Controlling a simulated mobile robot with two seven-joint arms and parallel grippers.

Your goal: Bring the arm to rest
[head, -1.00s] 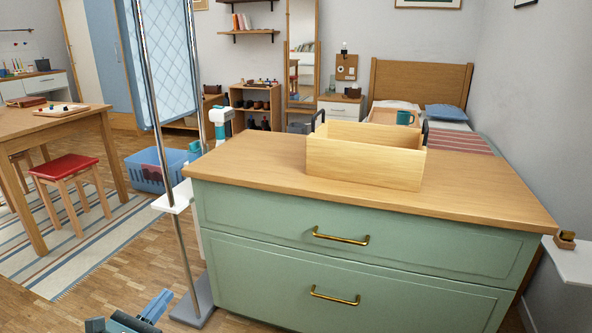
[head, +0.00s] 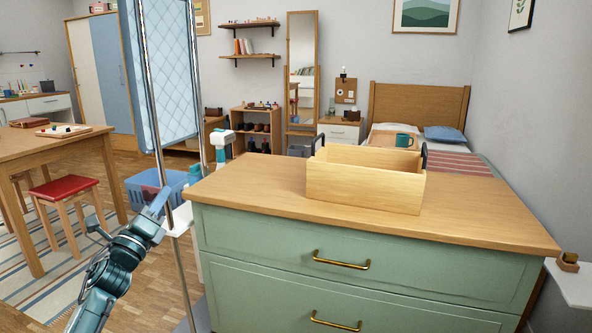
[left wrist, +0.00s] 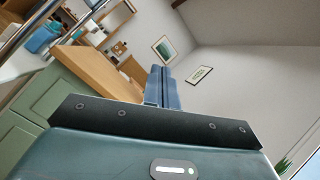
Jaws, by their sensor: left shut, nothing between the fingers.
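My left arm comes in from the lower left of the head view. Its gripper (head: 160,203) points up and stands to the left of the green dresser (head: 270,240), apart from it, near a metal pole. In the left wrist view the blue fingers (left wrist: 161,88) lie together with nothing between them. Both dresser drawers in view, each with a brass handle (head: 341,260), look shut. My right gripper is not in view.
An open wooden box (head: 365,188) with dark handles stands on the dresser top. Left of the dresser are the metal pole (head: 182,270), a blue basket (head: 150,190), a red stool (head: 60,189) and a wooden table (head: 50,146). A bed (head: 460,168) is behind.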

